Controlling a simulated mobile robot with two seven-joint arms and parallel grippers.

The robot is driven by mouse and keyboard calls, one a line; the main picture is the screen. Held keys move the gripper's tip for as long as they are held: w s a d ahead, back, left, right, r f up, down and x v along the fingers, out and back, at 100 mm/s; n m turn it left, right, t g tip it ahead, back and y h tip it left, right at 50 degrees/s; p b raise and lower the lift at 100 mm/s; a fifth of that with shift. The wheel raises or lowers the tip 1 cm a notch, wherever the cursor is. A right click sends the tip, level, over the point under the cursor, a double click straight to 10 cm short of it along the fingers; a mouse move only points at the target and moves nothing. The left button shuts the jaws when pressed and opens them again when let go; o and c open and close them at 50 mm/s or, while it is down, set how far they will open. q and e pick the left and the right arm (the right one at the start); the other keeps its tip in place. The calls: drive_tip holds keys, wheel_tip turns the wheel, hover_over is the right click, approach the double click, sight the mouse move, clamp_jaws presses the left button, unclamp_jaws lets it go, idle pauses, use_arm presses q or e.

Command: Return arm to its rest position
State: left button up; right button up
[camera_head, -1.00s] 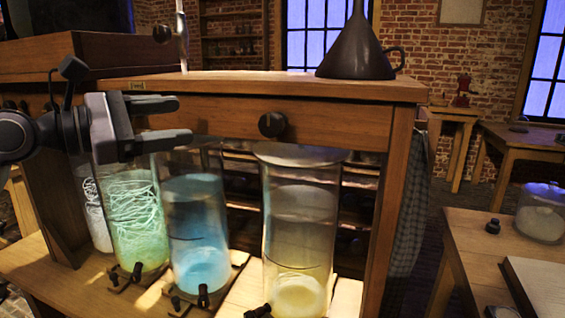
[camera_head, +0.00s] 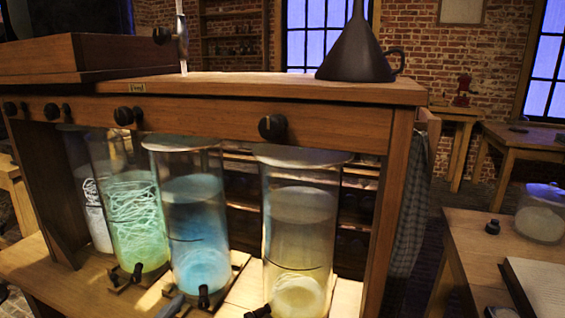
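Neither of my grippers shows in the head view. A small grey shape is at the bottom edge below the blue jar, and I cannot tell what it is. Several glass jars stand on the lower shelf of the wooden bench. The green jar (camera_head: 137,215) holds pale stringy strands. The blue jar (camera_head: 195,225) stands to its right, and the yellowish jar (camera_head: 298,235) is further right. A jar with whitish contents (camera_head: 95,205) is partly hidden at the left.
The bench top (camera_head: 270,85) carries a dark funnel-shaped vessel (camera_head: 356,55). Dark knobs (camera_head: 272,128) stick out from its front rail. A side table (camera_head: 462,240) at the right holds a lidded glass jar (camera_head: 541,213). Dark floor lies between bench and side table.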

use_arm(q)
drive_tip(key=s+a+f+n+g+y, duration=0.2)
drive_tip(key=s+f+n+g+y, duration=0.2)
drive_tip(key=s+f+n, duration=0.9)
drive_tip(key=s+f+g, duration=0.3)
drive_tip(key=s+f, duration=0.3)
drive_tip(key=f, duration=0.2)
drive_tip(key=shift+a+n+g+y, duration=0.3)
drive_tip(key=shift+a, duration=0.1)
